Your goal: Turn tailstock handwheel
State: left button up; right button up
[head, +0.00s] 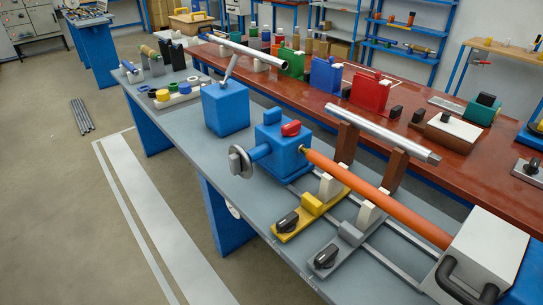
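The tailstock is a blue block (287,153) on the grey bench, with a red knob (291,128) on top. Its handwheel (239,162) is a grey disc on a short blue shaft at the block's left side, and its face is seen at an angle. An orange rod (375,196) runs from the tailstock's brass tip to a white housing (483,250) at the lower right. Neither of my grippers shows in the head view, and nothing touches the handwheel.
A blue box (225,107) with a lever stands behind the handwheel. Yellow (311,207) and grey (347,241) supports with black knobs sit under the rod. A steel bar (382,136) lies on brown stands behind it. Floor left of the handwheel is open.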

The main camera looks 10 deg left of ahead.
aim_at(240, 164)
jog(key=i+j+z, duration=0.1)
jog(key=j+z, duration=0.6)
jog(key=j, duration=0.2)
jog(key=j+z, duration=0.35)
jog(key=j, duration=0.15)
